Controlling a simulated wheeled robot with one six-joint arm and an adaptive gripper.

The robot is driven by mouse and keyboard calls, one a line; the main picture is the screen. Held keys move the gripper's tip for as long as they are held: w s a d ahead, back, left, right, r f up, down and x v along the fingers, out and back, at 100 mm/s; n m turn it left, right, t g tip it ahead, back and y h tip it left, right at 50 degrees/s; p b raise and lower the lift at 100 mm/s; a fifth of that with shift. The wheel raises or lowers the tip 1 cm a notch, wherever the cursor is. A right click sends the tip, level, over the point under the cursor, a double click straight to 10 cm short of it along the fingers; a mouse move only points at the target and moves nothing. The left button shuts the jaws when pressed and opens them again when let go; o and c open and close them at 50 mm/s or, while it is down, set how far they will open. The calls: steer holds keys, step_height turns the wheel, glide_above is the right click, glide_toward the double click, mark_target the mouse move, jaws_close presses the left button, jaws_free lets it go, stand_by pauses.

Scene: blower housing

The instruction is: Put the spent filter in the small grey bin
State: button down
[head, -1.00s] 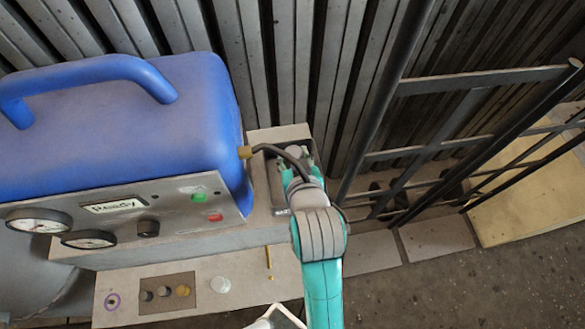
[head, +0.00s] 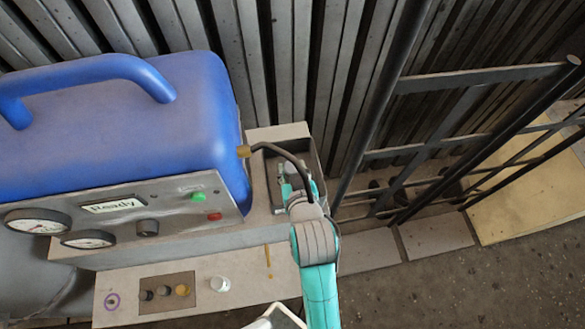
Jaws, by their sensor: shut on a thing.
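My gripper (head: 285,172) is at an open grey box (head: 317,160) at the right end of the blue machine. Its fingers are small and partly hidden by my wrist and a dark hose. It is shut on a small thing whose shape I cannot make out. I cannot tell whether the fingers are inside the box or just above it. I cannot identify the spent filter for sure, nor whether this box is the small grey bin. A small white round piece (head: 220,284) stands on the front ledge, apart from my gripper.
The dark hose (head: 283,150) arches from the blue machine (head: 120,130) over the box, close to my wrist. A black metal rack (head: 470,145) stands to the right. The front ledge (head: 245,290) holds a tray of several round pieces (head: 165,292). Open floor (head: 430,290) lies at lower right.

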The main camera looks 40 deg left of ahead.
steer(key=shift+f, duration=0.25)
steer(key=shift+s+f, duration=0.1)
steer(key=shift+f, duration=0.35)
steer(key=c, duration=0.7)
jaws_free()
steer(key=shift+d+f, duration=0.1)
steer(key=shift+f, duration=0.05)
steer(key=shift+o, duration=0.2)
steer(key=shift+r, duration=0.4)
steer(key=shift+s+d+r, duration=0.15)
steer(key=shift+r, duration=0.15)
steer(key=v, duration=1.1)
steer(key=shift+r, duration=0.45)
steer(key=shift+s+d, duration=0.1)
